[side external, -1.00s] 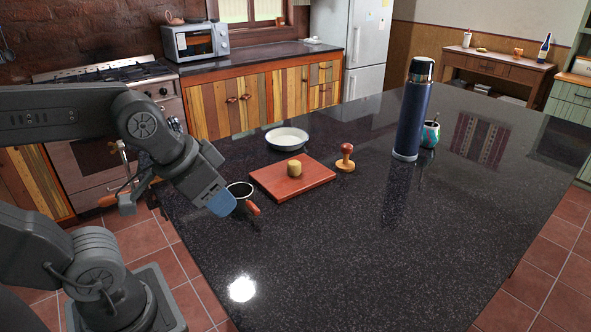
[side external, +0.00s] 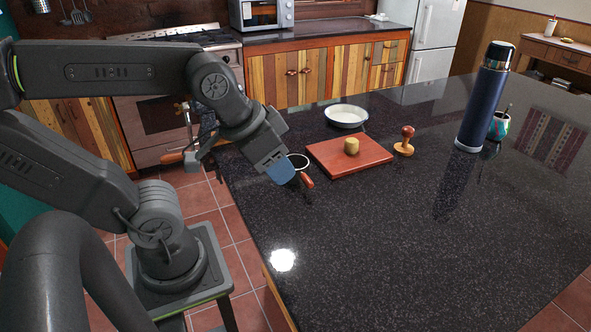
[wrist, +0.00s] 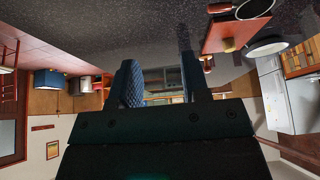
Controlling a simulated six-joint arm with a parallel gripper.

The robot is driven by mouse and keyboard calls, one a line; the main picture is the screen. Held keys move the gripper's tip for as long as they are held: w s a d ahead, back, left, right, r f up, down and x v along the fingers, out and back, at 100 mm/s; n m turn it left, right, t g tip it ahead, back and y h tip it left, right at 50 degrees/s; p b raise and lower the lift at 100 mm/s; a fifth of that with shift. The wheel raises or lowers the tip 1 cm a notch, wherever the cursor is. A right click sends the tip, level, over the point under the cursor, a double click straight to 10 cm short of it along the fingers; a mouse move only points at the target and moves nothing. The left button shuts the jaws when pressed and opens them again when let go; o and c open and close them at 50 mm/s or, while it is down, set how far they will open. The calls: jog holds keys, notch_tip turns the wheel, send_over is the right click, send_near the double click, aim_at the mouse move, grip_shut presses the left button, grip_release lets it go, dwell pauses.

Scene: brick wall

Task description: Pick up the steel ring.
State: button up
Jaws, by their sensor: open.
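No plain steel ring stands out clearly. A round item (side external: 299,161) with a thin pale rim and a reddish-brown handle sits at the table's left edge, partly hidden by my gripper; I cannot tell if it is the ring. In the wrist view a dark round item with a pale rim (wrist: 254,9) shows at the top right. My gripper (side external: 281,174) is just in front of the round item in the side view, its blue pad pointing down. In the wrist view its two fingers (wrist: 160,82) are apart with nothing between them.
A red-brown board (side external: 345,162) carries a yellowish cylinder (side external: 351,146). Behind it is a white dish (side external: 346,115); to its right stand a wooden stamp (side external: 404,142), a tall blue flask (side external: 482,105) and a patterned cup (side external: 499,126). The dark table's front (side external: 400,240) is clear.

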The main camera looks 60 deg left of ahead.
jog(key=shift+c, duration=0.3)
jog(key=shift+c, duration=0.8)
jog(key=n+g+y, duration=0.3)
jog(key=n+y, duration=0.1)
jog(key=n, duration=1.4)
send_near(307, 179)
jog(key=x, duration=1.1)
